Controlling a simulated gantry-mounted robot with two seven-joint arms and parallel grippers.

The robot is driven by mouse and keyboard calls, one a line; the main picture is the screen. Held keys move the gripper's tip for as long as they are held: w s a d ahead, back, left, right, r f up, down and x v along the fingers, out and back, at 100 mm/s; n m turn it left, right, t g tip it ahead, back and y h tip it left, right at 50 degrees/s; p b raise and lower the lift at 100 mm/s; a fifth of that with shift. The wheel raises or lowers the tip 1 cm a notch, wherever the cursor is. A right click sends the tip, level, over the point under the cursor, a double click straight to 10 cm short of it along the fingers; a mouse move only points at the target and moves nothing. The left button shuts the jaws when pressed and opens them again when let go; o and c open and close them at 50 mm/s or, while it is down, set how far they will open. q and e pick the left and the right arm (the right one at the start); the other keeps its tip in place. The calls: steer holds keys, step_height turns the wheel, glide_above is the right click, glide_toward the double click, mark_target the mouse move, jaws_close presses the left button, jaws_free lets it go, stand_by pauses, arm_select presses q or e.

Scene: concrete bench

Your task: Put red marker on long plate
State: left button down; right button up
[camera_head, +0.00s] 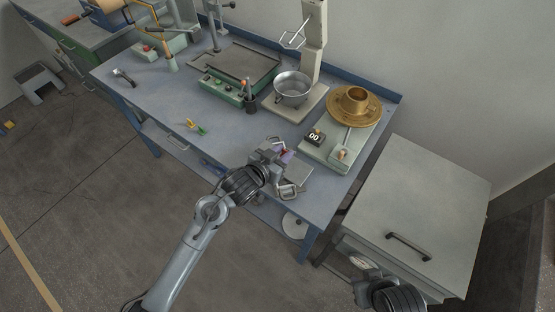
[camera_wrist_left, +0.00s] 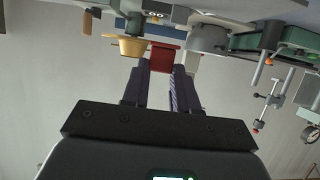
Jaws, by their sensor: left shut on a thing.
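My left gripper (camera_head: 284,153) is over the front right part of the blue bench. In the left wrist view its two dark fingers (camera_wrist_left: 160,82) are shut on a red piece, which I take as the red marker (camera_wrist_left: 166,58). Only a small red spot of the marker (camera_head: 283,151) shows in the head view; the rest is hidden by the gripper. A flat grey plate (camera_head: 299,171) lies just right of the gripper; I cannot tell surely that it is the long plate. My right arm (camera_head: 392,294) is at the bottom right, and its jaws do not show clearly.
A metal bowl (camera_head: 292,89) stands on a stand base behind the gripper. A brass cup and saucer (camera_head: 354,107) sit on a device to the right. Yellow and green small items (camera_head: 196,127) lie left. A grey cabinet (camera_head: 415,205) stands right of the bench (camera_head: 160,98).

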arm_select(q)
steer(key=shift+w+a+f, duration=0.6)
steer(key=shift+w+a, duration=0.05)
steer(key=shift+w, duration=0.1)
step_height(320, 180, down, 3)
steer(key=shift+f+b, duration=0.15)
steer(key=shift+b, duration=0.35)
steer(key=shift+f, duration=0.35)
steer(key=shift+f, duration=0.15)
steer(key=c, duration=0.9)
jaws_free()
steer(key=shift+o, duration=0.2)
